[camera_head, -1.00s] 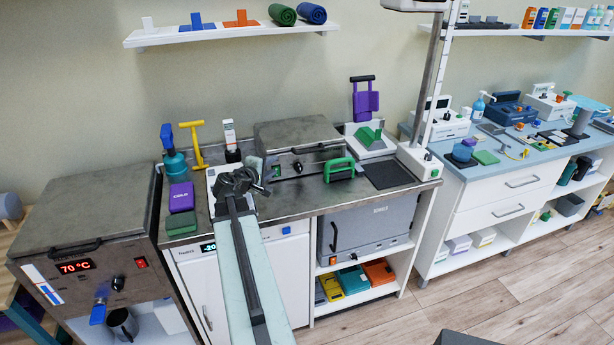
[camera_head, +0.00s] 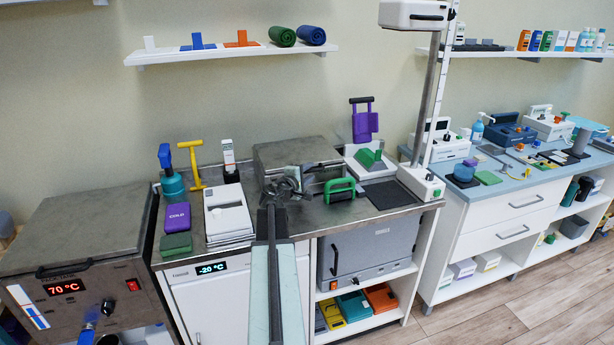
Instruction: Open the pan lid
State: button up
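A steel box with a flat lid (camera_head: 292,152) stands on the counter, its lid looking closed. My gripper (camera_head: 283,187) is in front of this box and overlaps its front in the picture, hiding part of it. I cannot tell whether it touches the box, and its fingers are too small and dark to tell open from shut. A larger steel tank with a flat lid (camera_head: 85,225) stands at the left, also looking closed, with a dark handle (camera_head: 64,268) at its front edge and a 70 °C display. Which of the two is the pan is not marked.
A green-handled item (camera_head: 340,188) stands right of my gripper, beside a dark mat (camera_head: 390,194). A white device (camera_head: 228,216) lies left of my arm, near purple (camera_head: 177,217) and green (camera_head: 176,245) packs. A pole-mounted unit (camera_head: 414,15) rises at the right.

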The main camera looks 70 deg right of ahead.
grip_shut()
dwell(1.4)
